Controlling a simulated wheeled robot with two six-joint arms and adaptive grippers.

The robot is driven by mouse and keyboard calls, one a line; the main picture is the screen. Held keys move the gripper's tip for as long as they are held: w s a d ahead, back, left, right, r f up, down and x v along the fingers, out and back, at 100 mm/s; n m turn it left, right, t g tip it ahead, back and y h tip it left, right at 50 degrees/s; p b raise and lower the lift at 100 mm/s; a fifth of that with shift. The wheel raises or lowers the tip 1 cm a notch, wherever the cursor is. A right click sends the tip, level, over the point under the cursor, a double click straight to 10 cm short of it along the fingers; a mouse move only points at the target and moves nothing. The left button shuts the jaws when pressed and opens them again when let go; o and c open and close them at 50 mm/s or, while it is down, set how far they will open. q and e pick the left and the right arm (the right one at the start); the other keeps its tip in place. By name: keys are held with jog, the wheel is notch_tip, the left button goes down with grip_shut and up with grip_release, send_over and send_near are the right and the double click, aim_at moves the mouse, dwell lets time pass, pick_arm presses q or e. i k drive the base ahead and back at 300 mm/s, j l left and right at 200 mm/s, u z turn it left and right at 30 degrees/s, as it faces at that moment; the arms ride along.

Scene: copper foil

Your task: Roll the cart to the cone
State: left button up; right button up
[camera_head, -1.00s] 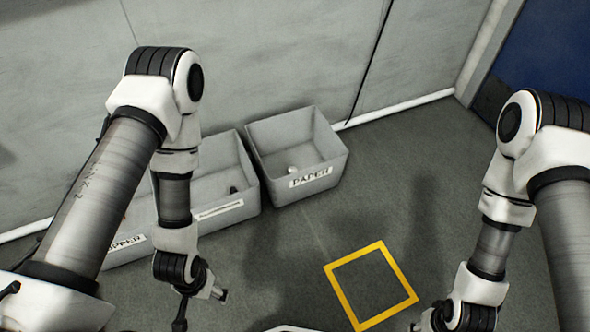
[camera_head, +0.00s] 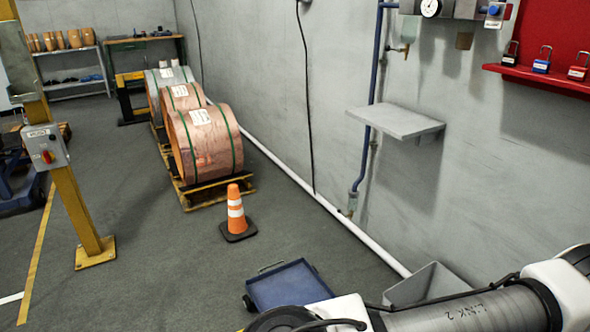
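An orange cone (camera_head: 236,212) with white bands stands upright on a black base on the floor, near the copper coils. A small cart with a blue tray top (camera_head: 290,284) stands nearer to me at the bottom, apart from the cone. A dark wheel shows at its left, and its tray looks empty. My own arm hides its near side. Neither gripper is in view now; only arm links show at the bottom right.
Large copper coils (camera_head: 202,146) stand on wooden pallets (camera_head: 213,196) along the wall. A yellow post (camera_head: 80,210) with a switch box stands at left. A grey bin (camera_head: 428,284) sits by the wall. Open floor surrounds the cone's left side.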

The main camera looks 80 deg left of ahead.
aim_at(297, 282)
jog(key=u, duration=2.7)
jog(key=i+l+u, duration=0.45)
jog(key=i+j, duration=0.05)
